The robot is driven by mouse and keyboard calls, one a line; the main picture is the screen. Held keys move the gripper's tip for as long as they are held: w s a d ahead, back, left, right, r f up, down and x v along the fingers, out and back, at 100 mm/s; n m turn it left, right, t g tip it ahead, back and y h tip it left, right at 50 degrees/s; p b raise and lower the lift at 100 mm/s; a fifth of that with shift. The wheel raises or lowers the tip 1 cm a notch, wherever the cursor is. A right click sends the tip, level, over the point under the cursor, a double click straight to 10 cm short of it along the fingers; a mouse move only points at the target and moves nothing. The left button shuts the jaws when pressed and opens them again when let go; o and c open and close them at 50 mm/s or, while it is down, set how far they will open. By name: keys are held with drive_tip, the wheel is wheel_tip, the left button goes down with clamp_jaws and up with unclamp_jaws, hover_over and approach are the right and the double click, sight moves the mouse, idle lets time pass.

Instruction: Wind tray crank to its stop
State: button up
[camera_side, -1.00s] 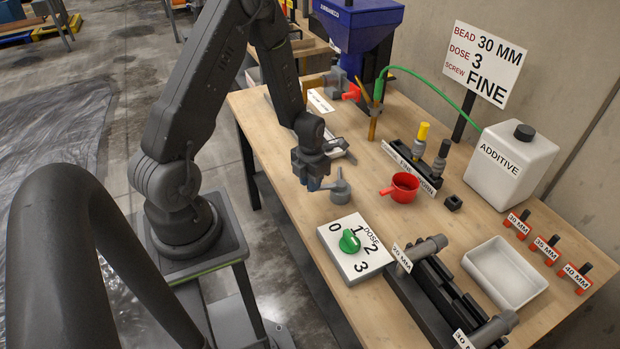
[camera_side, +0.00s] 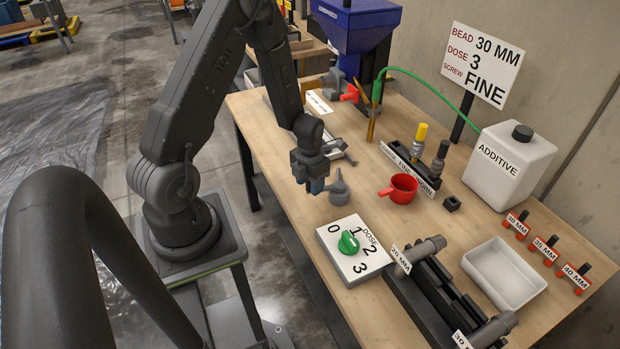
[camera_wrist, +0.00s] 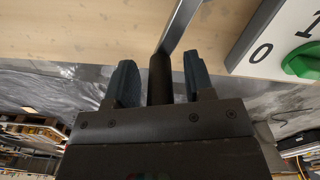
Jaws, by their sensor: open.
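The crank shows in the wrist view as a dark round handle (camera_wrist: 160,78) on a flat grey arm (camera_wrist: 180,27). In the side view, a small grey piece that looks like the crank's hub (camera_side: 340,190) stands on the bench just right of my gripper (camera_side: 316,187). My gripper is low at the bench's near edge. In the wrist view my gripper (camera_wrist: 160,82) is open, with one finger on each side of the handle and gaps showing. The handle's lower end is hidden behind the gripper body. I cannot make out the crank's stop or its tray.
A white dose box (camera_side: 352,262) with a green knob (camera_side: 348,242) sits close by, right of the gripper. A red cup (camera_side: 402,188), a screw rack (camera_side: 412,168), a white tray (camera_side: 505,273) and a dark rail fixture (camera_side: 436,290) stand further right. A blue hopper (camera_side: 352,25) stands behind.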

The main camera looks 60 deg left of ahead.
wheel_tip(320, 180, up, 14)
idle(0.5)
drive_tip(key=shift+f, duration=0.1)
drive_tip(key=shift+c, duration=0.4)
drive_tip(key=shift+c, duration=0.7)
drive_tip(key=shift+w+a+m, duration=0.1)
drive_tip(key=shift+a+m, duration=0.5)
drive_tip(key=shift+m, duration=0.6)
drive_tip(key=c, duration=0.3)
drive_tip(key=a+m, duration=0.1)
drive_tip(key=m, duration=0.1)
drive_tip(key=a+m+h, duration=0.1)
drive_tip(key=m, duration=0.2)
drive_tip(key=a+m+h, duration=0.1)
drive_tip(key=a+m, duration=0.1)
drive_tip(key=shift+w+m+g, duration=0.2)
drive_tip(key=shift+m+g, duration=0.1)
clamp_jaws()
drive_tip(key=a+m+h, duration=0.2)
drive_tip(key=a+m, duration=0.4)
drive_tip(key=m, duration=0.6)
drive_tip(key=d+f, duration=0.8)
drive_tip(key=f, duration=0.1)
drive_tip(key=shift+s, duration=0.25)
